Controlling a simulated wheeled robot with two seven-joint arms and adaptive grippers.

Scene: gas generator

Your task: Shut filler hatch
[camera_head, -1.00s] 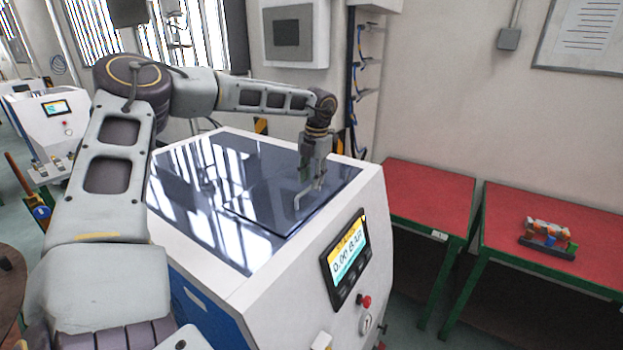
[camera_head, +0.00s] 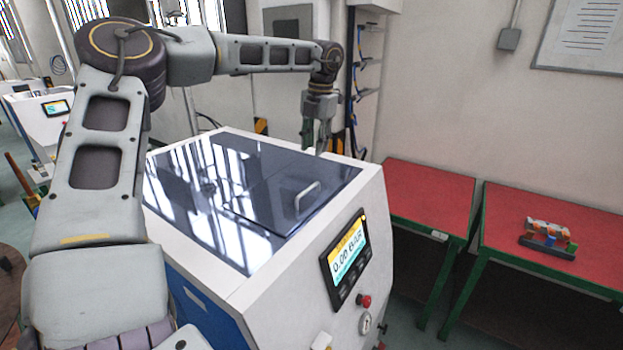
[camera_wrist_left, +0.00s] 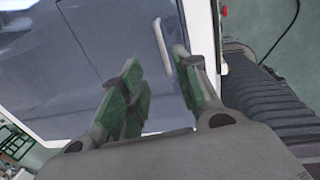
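The filler hatch (camera_head: 262,200) is a dark glossy panel in the top of the white generator (camera_head: 262,287). It lies flat, level with the dark top around it. Its silver handle (camera_head: 307,194) stands free near the right edge, and the handle also shows in the left wrist view (camera_wrist_left: 163,47). My left gripper (camera_head: 316,149) is above the far right edge of the top, apart from the handle. In the left wrist view its green-padded fingers (camera_wrist_left: 160,92) are spread with nothing between them. My right gripper is not in view.
A display panel (camera_head: 346,258) and a red button (camera_head: 364,301) are on the generator's front. Red-topped tables (camera_head: 428,198) stand to the right, one holding a small colourful object (camera_head: 549,237). A wall with a grey box is behind.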

